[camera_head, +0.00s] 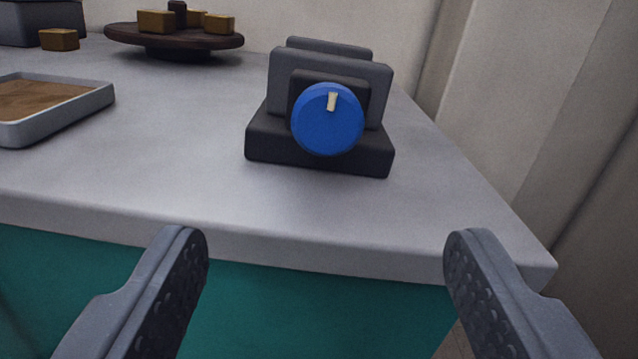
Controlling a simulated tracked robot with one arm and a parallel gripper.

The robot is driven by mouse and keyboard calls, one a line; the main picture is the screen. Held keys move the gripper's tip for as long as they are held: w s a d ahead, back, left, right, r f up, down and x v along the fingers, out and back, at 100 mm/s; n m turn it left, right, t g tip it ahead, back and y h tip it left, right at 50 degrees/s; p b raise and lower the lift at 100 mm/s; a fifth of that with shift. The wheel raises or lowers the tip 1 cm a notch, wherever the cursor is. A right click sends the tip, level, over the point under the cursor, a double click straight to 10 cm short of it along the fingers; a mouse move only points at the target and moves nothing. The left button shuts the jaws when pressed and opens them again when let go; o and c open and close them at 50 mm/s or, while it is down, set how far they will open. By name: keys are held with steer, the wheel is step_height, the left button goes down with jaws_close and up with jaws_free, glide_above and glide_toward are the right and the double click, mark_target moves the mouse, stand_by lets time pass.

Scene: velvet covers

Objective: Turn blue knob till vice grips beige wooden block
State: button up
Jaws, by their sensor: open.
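The blue knob (327,125) faces me on the front of the dark grey vice (264,141). A cream mark on the knob points up, tilted very slightly right. The vice stands on the grey tabletop towards its right end. Its jaw plates stand one behind the other behind the knob. I cannot see a beige wooden block between them; the front plate hides most of the gap. My gripper (326,250) is open and empty, in front of and below the knob, with its fingers wide apart on either side. It touches nothing.
A grey tray with a brown inside (62,126) lies at the left. A dark round stand (180,42) with several small blocks is at the back, and a yellow-brown block (59,39) sits left of it. The table's front edge (300,254) lies between my fingers.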

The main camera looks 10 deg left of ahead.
steer(key=b, duration=0.2)
glide_toward(319, 125)
steer(key=shift+d+x, duration=0.2)
steer(key=shift+x, duration=2.3)
steer(key=shift+w+a, duration=0.2)
steer(key=shift+w, duration=0.45)
steer(key=shift+b+x, duration=0.3)
steer(key=shift+x, duration=1.15)
steer(key=c, duration=1)
steer(key=shift+a+r, duration=0.25)
steer(key=shift+a, duration=0.2)
steer(key=shift+d+f+m, duration=0.25)
steer(key=shift+m, duration=0.05)
